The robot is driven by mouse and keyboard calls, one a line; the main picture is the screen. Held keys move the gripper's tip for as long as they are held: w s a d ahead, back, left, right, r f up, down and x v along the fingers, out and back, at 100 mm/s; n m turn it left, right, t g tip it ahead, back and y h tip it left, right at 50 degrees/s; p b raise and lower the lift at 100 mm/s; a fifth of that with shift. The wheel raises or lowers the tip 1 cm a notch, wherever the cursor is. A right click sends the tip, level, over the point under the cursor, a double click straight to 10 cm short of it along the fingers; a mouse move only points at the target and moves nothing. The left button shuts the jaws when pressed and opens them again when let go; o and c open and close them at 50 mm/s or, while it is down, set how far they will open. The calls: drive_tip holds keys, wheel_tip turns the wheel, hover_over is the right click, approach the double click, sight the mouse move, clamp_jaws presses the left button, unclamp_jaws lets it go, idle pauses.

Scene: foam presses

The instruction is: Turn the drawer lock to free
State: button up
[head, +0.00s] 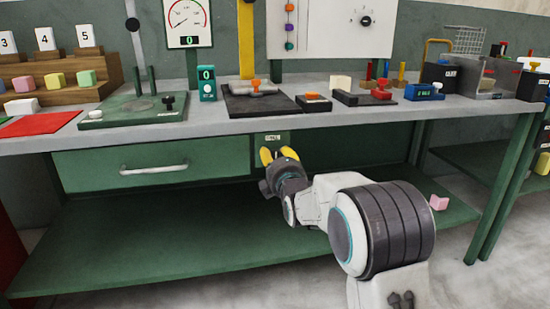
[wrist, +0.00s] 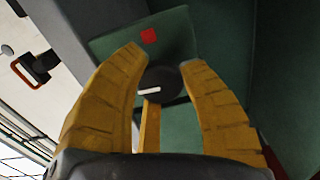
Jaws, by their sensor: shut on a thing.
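In the head view the lock's plate (head: 270,138), with a small label, is on the bench front to the right of the drawer (head: 95,168); the knob is hidden there. My gripper (head: 277,153) is at the plate. Its yellow fingers (wrist: 162,58) are on either side of the knob and shut on it. The drawer looks shut, with a pale handle (head: 153,168).
The bench top (head: 230,120) overhangs the lock just above my gripper. A green lower shelf (head: 140,245) lies below, with a pink block (head: 438,202) at its right. Presses, blocks and tools stand on the bench top. There is open room under the bench left of my arm.

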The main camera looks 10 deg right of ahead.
drive_tip(key=shift+d+f+n, duration=0.1)
drive_tip(key=shift+d+n, duration=0.05)
drive_tip(key=shift+n, duration=0.25)
drive_tip(key=o, duration=1.2)
drive_tip(key=s, duration=1.2)
